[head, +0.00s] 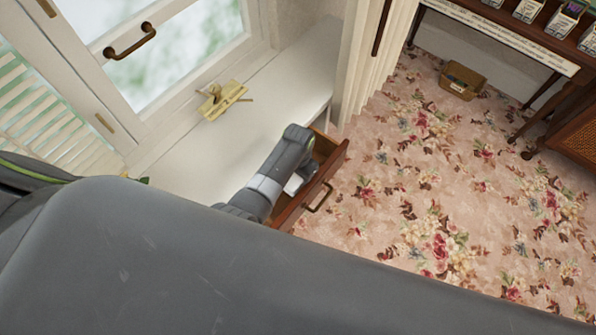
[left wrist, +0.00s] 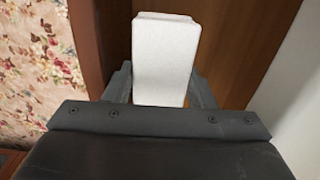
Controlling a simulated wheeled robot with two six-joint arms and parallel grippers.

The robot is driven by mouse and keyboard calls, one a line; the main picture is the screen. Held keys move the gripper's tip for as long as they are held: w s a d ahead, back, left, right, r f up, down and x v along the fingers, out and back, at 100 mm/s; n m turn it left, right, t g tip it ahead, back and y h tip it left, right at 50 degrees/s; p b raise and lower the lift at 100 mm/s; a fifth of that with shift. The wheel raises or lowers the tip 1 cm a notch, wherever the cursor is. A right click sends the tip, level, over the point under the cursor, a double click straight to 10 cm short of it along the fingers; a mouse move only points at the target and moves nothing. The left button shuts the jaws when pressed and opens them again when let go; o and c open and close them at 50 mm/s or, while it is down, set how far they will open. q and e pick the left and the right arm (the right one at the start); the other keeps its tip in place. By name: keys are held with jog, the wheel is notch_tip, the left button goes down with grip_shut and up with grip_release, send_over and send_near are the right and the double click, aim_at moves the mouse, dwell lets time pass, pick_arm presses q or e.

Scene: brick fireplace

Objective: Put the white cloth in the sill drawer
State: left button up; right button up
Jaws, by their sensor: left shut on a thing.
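The sill drawer (head: 322,186) is a brown wooden drawer with a dark handle, pulled out from under the white window sill. The white cloth (left wrist: 166,50) looks like a folded, block-shaped bundle in the left wrist view. A small part of the cloth (head: 293,184) shows beside my left arm in the head view. My left gripper (left wrist: 162,86) is shut on the cloth, one finger at each side, over or in the open drawer. Brown wood lies behind the cloth; whether it touches the drawer bottom cannot be told. My right gripper is not in view.
A yellowish object (head: 222,99) lies on the white sill (head: 185,138) by the window. A small brown box (head: 463,80) stands on the flowered carpet. A dark table with small boxes is at the upper right.

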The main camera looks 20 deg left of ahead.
pick_arm(q)
notch_tip(320, 180, down, 4)
jog(key=shift+r+b, duration=0.2)
jog(key=shift+b, duration=0.85)
jog(key=shift+s+f, duration=0.1)
jog(key=shift+f, duration=0.1)
jog(key=shift+s+a+f+b, duration=0.15)
jog(key=shift+s+f+b, duration=0.2)
jog(key=shift+s+b, duration=0.1)
jog(key=o, duration=0.9)
jog(key=shift+w+r, duration=0.1)
jog(key=shift+r, duration=0.25)
jog(key=shift+o, duration=0.4)
jog(key=r, duration=0.1)
jog(key=w+r+p, duration=0.1)
jog(key=r, duration=0.1)
jog(key=shift+w+r, duration=0.1)
notch_tip(320, 180, up, 15)
jog(key=shift+s+d, duration=0.2)
jog(key=shift+s, duration=0.1)
